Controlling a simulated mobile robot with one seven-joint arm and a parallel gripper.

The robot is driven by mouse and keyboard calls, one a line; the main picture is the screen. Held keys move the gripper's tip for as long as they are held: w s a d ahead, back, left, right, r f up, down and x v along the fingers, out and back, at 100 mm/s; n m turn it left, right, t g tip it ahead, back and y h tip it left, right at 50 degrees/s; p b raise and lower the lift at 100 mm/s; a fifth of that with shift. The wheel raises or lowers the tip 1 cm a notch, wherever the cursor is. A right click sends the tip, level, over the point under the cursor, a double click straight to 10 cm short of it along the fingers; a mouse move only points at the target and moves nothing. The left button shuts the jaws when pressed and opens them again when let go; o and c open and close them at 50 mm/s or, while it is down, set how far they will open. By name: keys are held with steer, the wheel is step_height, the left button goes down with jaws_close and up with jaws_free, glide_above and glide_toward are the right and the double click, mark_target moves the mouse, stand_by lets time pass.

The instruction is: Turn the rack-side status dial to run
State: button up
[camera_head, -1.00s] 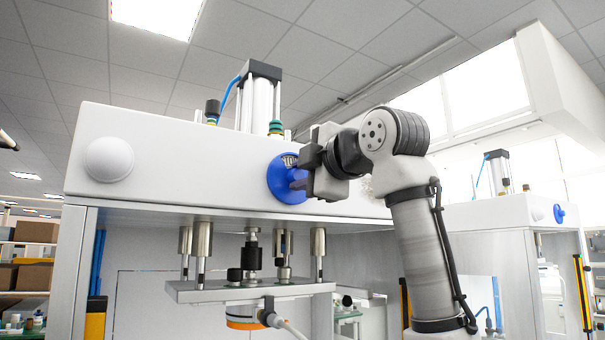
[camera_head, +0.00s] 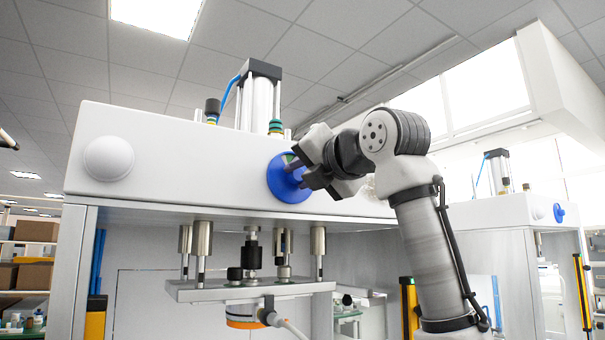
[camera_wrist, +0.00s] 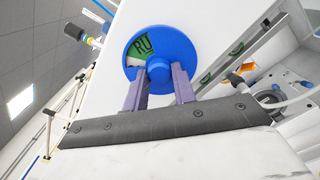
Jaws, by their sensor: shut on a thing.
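The blue round status dial (camera_head: 290,192) is on the white front panel of the press. It also shows in the wrist view (camera_wrist: 185,48), where its window shows part of a green label reading "RU" beside a white area. The rest of the label is hidden by the dial. My gripper (camera_wrist: 160,82) is shut on the dial's raised blue centre knob (camera_wrist: 159,70), with one purple-grey finger on each side. In the head view my gripper (camera_head: 294,168) reaches the dial from the right and is tilted, covering part of it.
A white round cap (camera_head: 109,159) is at the panel's left. A cylinder (camera_head: 259,98) with a blue hose stands on top. Below the panel hang metal posts and a plate (camera_head: 250,290). A second similar press (camera_head: 515,210) stands at the right.

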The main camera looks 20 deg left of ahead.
steer(key=n, duration=0.5)
steer(key=shift+f, duration=0.15)
steer(key=shift+n, duration=0.3)
stand_by(0.3)
steer(key=o, duration=1)
steer(key=shift+d, duration=0.1)
steer(key=b+v, duration=0.3)
steer(key=v, duration=1)
steer(key=shift+s+d+b, duration=0.25)
steer(key=shift+b, duration=0.05)
